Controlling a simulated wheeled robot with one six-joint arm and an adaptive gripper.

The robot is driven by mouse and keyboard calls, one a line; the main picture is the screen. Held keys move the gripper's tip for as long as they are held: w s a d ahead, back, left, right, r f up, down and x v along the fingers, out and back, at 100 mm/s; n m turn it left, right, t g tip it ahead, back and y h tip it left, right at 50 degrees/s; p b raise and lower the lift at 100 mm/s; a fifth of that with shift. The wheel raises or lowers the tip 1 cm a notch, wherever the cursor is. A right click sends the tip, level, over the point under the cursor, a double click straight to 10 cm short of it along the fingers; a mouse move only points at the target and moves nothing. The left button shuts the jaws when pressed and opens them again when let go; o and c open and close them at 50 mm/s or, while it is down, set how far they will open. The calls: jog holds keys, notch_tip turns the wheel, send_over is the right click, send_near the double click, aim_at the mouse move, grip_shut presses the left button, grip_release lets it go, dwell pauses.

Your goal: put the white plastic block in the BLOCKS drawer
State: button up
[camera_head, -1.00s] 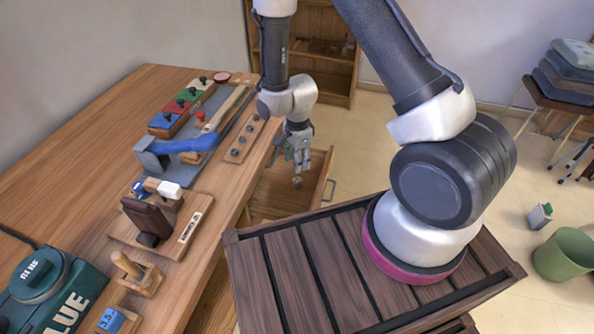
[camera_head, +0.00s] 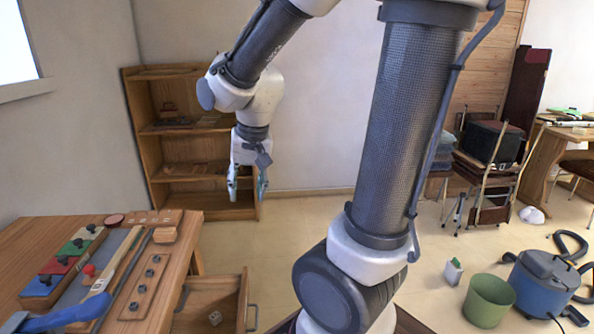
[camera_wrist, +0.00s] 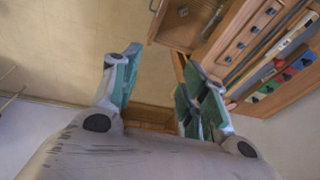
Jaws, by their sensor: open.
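I cannot read a label on the drawer. My gripper (camera_head: 247,188) hangs above and beyond the drawer, in front of the shelf, apart from the block. Its green-padded fingers are spread with nothing between them, as the wrist view (camera_wrist: 160,72) also shows.
The workbench (camera_head: 55,232) on the left holds coloured blocks with knobs (camera_head: 62,266), a knobbed board (camera_head: 143,287) and a blue-handled tool (camera_head: 70,315). A wooden shelf (camera_head: 135,125) stands behind my gripper. A green bin (camera_head: 489,300) and a vacuum cleaner (camera_head: 545,280) stand on the right floor.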

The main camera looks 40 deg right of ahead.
jog(key=s+d+r+n, duration=0.2)
jog(key=s+r, duration=0.1)
jog(key=s, duration=0.3)
jog(key=s+d+r+n+t, duration=0.1)
jog(key=s+d+r+n, duration=0.1)
jog(key=s, duration=0.5)
notch_tip(320, 180, up, 3)
jog(key=shift+d+f+n, duration=0.15)
jog(key=shift+f+n, duration=0.05)
jog(key=shift+n, duration=0.6)
